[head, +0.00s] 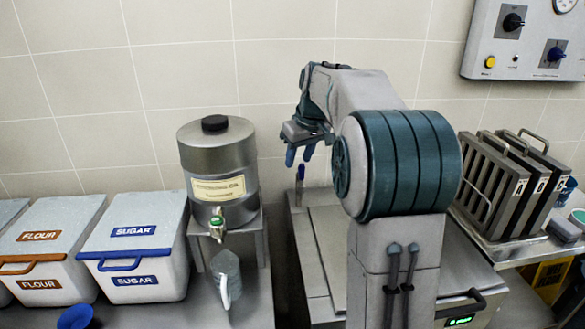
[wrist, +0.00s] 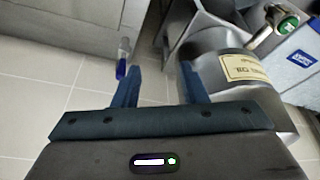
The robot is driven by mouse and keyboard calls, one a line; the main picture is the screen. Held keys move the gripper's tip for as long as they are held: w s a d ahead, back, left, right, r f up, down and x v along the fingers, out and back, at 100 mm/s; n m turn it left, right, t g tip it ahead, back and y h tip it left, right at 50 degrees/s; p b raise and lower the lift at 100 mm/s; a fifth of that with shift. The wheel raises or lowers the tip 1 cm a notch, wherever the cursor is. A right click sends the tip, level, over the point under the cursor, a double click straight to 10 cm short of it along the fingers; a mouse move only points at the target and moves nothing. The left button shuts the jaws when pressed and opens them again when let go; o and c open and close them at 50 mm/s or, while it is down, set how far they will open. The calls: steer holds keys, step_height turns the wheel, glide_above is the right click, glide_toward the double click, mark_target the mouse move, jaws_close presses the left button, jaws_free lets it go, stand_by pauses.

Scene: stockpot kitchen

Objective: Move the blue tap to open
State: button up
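A small upright blue-ended piece (head: 300,172), which looks like the blue tap, stands at the back edge of the steel unit right of the dispenser. In the wrist view the same blue end (wrist: 121,70) with its pale stem shows just beyond my left finger. Its exact setting is too small to tell. My gripper (head: 300,153) hangs just above it in the head view, with two blue fingers apart. In the wrist view my gripper (wrist: 158,78) is open, with nothing between the fingers.
A steel dispenser (head: 218,155) with a green-handled tap (head: 217,222) stands left of my gripper, close to the right finger in the wrist view. A clear jug (head: 227,270) is under it. Flour (head: 38,250) and sugar (head: 138,245) bins stand left. A control panel (head: 525,40) is upper right.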

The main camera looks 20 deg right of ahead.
steer(key=n, duration=0.1)
glide_above(300, 177)
steer(key=s+d, duration=0.2)
steer(key=s, duration=0.2)
steer(key=f, duration=0.1)
steer(key=shift+t+y, duration=0.3)
steer(key=x, duration=0.4)
steer(key=p+x, duration=0.1)
steer(key=x, duration=0.8)
steer(key=shift+w+d+f, duration=0.25)
steer(key=shift+w+f, duration=0.05)
steer(key=shift+f, duration=0.05)
jaws_close()
